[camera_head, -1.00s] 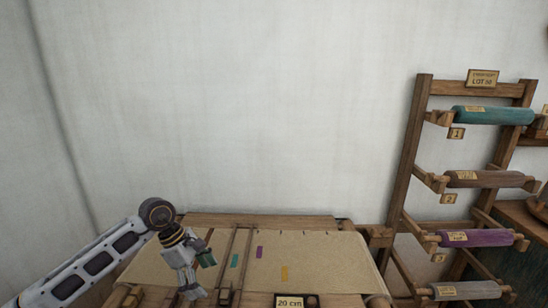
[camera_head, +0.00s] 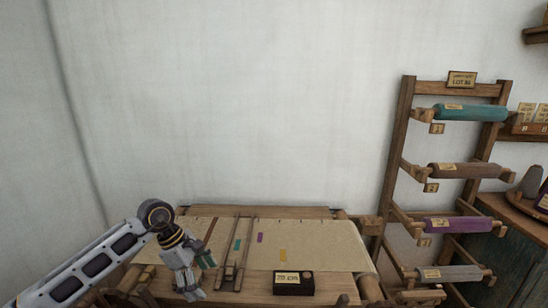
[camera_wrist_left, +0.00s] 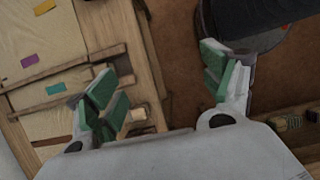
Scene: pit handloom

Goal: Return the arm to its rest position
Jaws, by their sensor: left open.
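My left arm (camera_head: 105,252) comes in from the left in the head view. Its gripper (camera_head: 196,278) hangs over the left part of the loom (camera_head: 325,240). In the left wrist view the two green-padded fingers of this gripper (camera_wrist_left: 165,90) stand wide apart with nothing between them. The loom's wooden edge (camera_wrist_left: 143,60) lies below the left finger, and brown floor (camera_wrist_left: 180,50) shows between the fingers. My right gripper is in neither view.
The cloth bears teal (camera_head: 237,244), purple (camera_head: 260,238) and yellow (camera_head: 283,255) marks. A dark labelled box (camera_head: 293,287) sits at the loom's front. A wooden rack (camera_head: 399,150) with several coloured rolls stands at right. A cabinet (camera_head: 510,250) is at far right.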

